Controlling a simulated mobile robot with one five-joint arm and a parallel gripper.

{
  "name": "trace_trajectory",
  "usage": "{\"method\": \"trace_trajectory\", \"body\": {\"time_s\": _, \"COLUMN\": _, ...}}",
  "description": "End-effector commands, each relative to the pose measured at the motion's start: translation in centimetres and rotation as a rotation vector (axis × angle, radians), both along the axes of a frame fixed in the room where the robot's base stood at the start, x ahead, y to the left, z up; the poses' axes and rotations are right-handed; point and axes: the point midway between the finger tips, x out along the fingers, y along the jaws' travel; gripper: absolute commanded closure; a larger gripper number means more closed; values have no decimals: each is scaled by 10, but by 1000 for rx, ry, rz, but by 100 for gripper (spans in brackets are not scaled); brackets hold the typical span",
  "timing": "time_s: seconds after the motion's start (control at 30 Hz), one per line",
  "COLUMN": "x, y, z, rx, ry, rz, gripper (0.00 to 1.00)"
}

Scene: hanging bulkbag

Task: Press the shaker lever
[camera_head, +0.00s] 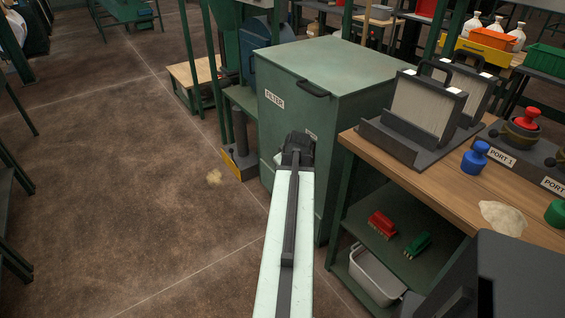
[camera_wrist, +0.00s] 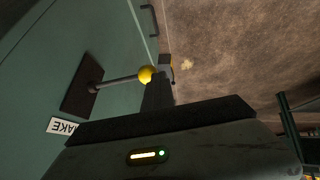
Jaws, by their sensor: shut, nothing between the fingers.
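The shaker lever (camera_wrist: 118,82) shows in the wrist view as a thin rod with a yellow ball knob (camera_wrist: 146,75). In the head view my gripper (camera_head: 298,142) is in front of the green FILTER cabinet (camera_head: 335,75), and the lever cannot be made out.
A wooden-topped bench (camera_head: 455,185) stands right of the cabinet, with filter panels (camera_head: 425,105) and a blue knobbed piece (camera_head: 475,158). Red (camera_head: 382,224) and green (camera_head: 417,244) brushes lie on its lower shelf. The floor at left is open, with a small tan pile (camera_head: 214,177).

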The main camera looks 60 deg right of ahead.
Motion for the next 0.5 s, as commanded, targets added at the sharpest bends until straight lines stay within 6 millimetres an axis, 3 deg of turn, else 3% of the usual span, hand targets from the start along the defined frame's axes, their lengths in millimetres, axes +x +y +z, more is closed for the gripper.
{"method": "trace_trajectory", "body": {"time_s": 0.03, "x": -5, "y": 6, "z": 16, "rx": -2, "ry": 1, "rz": -1, "gripper": 100}}
{"method": "trace_trajectory", "body": {"time_s": 0.2, "x": -17, "y": 19, "z": 45, "rx": -4, "ry": -3, "rz": -1, "gripper": 100}}
{"method": "trace_trajectory", "body": {"time_s": 0.5, "x": -22, "y": 24, "z": 51, "rx": -6, "ry": -5, "rz": -1, "gripper": 100}}
